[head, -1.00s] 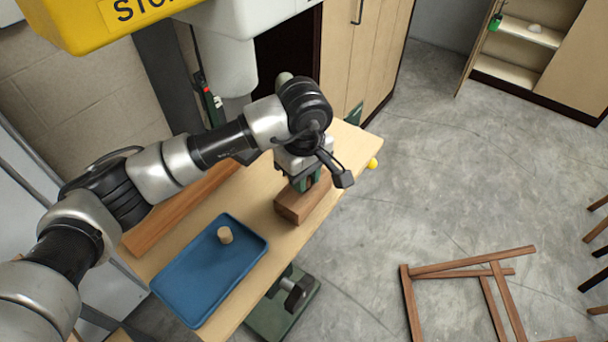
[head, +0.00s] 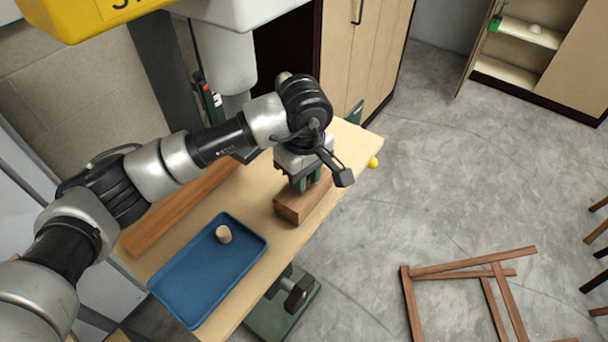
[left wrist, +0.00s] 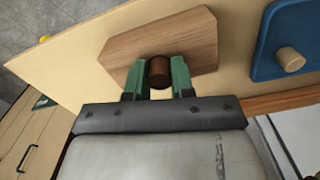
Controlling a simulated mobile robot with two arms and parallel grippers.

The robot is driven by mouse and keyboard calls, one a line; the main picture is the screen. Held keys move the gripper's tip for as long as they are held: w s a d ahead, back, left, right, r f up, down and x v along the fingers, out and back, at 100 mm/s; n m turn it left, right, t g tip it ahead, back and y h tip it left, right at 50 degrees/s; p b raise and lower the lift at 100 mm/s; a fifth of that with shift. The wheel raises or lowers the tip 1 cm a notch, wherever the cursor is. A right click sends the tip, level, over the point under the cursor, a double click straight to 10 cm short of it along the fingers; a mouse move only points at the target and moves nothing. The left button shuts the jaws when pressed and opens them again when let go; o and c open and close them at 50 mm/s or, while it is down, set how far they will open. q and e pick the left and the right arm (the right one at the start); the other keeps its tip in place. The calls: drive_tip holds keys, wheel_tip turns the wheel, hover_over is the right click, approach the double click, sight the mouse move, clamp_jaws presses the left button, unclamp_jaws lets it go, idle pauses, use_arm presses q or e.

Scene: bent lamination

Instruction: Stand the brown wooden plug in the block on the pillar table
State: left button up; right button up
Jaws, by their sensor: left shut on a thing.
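The brown wooden plug (left wrist: 159,72) is between the green fingers of my left gripper (left wrist: 158,76) in the left wrist view. The gripper is shut on it. The wooden block (left wrist: 195,38) lies on the pillar table, directly behind the plug in that view. In the head view my left gripper (head: 304,183) is low over the block (head: 296,208), and the plug is hidden there. Whether the plug's lower end is inside the block or only over it, I cannot tell. My right gripper is not in view.
A blue tray (head: 190,295) on the table (head: 262,228) holds a pale wooden plug (head: 223,234); the tray also shows in the left wrist view (left wrist: 275,50). A long wooden board (head: 165,222) lies along the table's far edge. A yellow knob (head: 373,162) sits at the table's end.

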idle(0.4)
use_arm(q)
drive_tip(key=o, duration=1.4)
drive_tip(key=shift+c, duration=0.2)
drive_tip(key=shift+r+p, duration=1.05)
drive_tip(key=shift+r, duration=2.45)
